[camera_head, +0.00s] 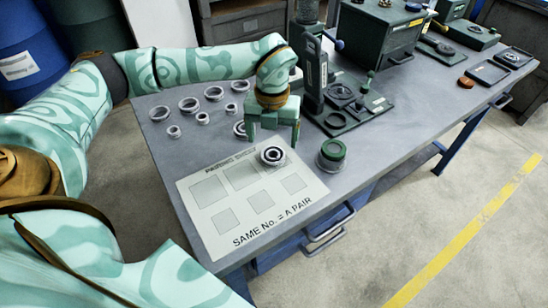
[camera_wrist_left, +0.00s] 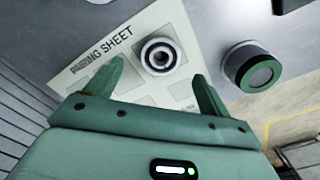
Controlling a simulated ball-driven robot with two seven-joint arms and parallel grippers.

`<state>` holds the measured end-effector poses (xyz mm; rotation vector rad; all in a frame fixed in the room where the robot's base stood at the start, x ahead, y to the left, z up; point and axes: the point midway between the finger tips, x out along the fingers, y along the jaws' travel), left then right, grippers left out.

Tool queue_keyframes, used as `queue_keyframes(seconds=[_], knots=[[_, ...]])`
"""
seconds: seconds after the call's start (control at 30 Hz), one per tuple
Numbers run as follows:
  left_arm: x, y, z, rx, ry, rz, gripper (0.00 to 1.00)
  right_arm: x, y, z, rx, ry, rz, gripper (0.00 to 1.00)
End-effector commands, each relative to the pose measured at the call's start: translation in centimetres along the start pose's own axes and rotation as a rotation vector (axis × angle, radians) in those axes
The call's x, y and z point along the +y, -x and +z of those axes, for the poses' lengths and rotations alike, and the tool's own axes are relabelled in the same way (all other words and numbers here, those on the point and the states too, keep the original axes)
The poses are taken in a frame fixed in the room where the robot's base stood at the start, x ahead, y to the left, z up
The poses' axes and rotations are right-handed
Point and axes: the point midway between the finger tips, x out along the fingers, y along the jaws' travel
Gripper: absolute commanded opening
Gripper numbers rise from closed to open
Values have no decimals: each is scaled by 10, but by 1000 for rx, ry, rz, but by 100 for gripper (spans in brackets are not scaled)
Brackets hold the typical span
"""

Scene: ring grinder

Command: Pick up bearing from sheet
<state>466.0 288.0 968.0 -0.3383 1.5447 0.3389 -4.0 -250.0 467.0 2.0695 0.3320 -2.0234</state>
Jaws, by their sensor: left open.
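The bearing (camera_head: 272,155) is a ring with a dark centre and a pale rim. It lies on the upper right part of the white pairing sheet (camera_head: 215,220). My left gripper (camera_head: 274,140) is just behind the bearing in the head view, fingers pointing down. In the left wrist view the bearing (camera_wrist_left: 159,55) shows ahead of the gripper, roughly between the lines of the two fingers (camera_wrist_left: 160,80). The fingers are apart, with nothing held between them. My right gripper does not show.
A green-topped round container (camera_head: 331,154) stands right of the sheet. Several metal rings, such as one (camera_head: 189,105), lie behind the sheet on the grey table (camera_head: 170,140). A dark green press (camera_head: 316,75) stands right of my gripper. A drawer handle (camera_head: 330,232) sticks out at the front.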

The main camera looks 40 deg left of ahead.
Motion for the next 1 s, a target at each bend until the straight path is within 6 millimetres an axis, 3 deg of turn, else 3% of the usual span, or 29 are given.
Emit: queue_keyframes(seconds=[0.17,0.4,0.63,0.83,1.0], knots=[[-1,-15,0,3,-1,1,81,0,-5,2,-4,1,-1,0],[-2,-53,1,2,0,0,81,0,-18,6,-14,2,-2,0],[-2,-53,1,-1,0,-1,81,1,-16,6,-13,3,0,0],[-2,-53,1,0,0,-1,26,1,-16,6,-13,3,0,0],[-2,-53,1,-1,0,-1,26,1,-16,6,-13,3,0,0]])
